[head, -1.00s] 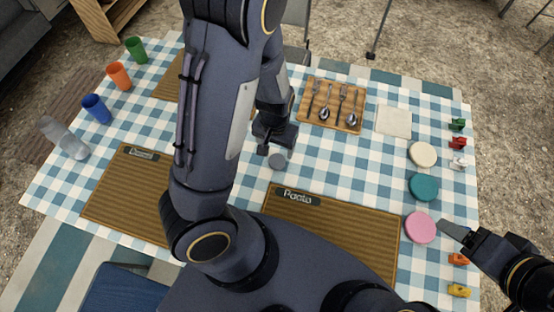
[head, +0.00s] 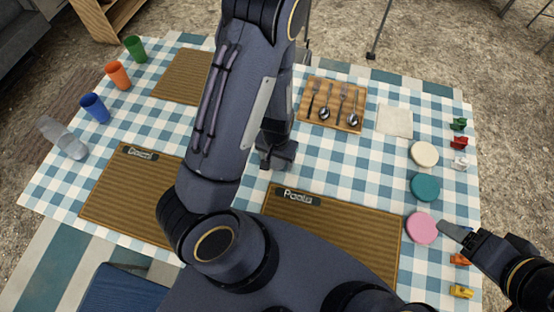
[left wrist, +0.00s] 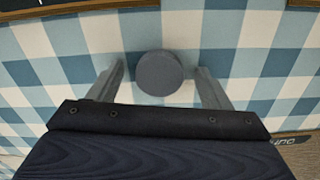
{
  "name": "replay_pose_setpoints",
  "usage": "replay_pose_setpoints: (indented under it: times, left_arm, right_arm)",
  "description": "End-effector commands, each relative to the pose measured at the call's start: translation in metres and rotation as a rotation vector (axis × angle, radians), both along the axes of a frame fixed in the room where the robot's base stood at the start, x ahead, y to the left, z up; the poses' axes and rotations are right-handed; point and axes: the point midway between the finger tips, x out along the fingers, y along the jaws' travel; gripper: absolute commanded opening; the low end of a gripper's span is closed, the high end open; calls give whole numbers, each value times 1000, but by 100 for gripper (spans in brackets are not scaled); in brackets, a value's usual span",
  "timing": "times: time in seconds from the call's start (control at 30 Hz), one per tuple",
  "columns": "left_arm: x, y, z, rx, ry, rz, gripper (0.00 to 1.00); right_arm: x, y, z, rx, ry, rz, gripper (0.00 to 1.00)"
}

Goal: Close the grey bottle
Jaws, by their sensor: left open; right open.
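The grey bottle (head: 62,138) stands near the left edge of the table in the head view; I cannot make out its mouth clearly. A round grey disc, apparently its cap (left wrist: 160,73), lies on the checked cloth in the left wrist view. My left gripper (head: 267,163) is low over the middle of the table. In the left wrist view its open fingers (left wrist: 160,88) are on either side of the cap, with a gap on each side. The gripper hides the cap in the head view. My right gripper (head: 453,231) is open and empty beside the pink disc (head: 421,228).
Blue (head: 95,108), orange (head: 117,75) and green (head: 136,48) cups stand along the left side. Woven placemats (head: 340,222) lie at the front. A cutlery board (head: 331,104) and a napkin (head: 395,121) lie at the back. Discs and small coloured clips line the right side.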

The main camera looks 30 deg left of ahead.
Motion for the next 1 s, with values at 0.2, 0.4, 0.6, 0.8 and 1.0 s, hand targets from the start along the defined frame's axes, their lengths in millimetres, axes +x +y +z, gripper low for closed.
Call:
replay_pose_setpoints:
  times: [0.2, 0.4, 0.6, 0.8, 1.0]
  left_arm:
    - [0, 0, 0, 0, -1, 0, 72]
    - [0, 0, 1, 0, 0, 0, 54]
    - [0, 0, 1, 0, 0, 0, 27]
    - [0, 0, 1, 0, 0, 0, 24]
    - [0, 0, 3, 0, -1, -1, 24]
  right_arm:
    - [0, 0, 0, 0, 0, 0, 67]
    - [0, 0, 0, 0, 0, 0, 67]
    - [0, 0, 0, 0, 0, 0, 67]
    - [0, 0, 0, 0, 0, 0, 67]
    - [0, 0, 0, 0, 0, 0, 67]
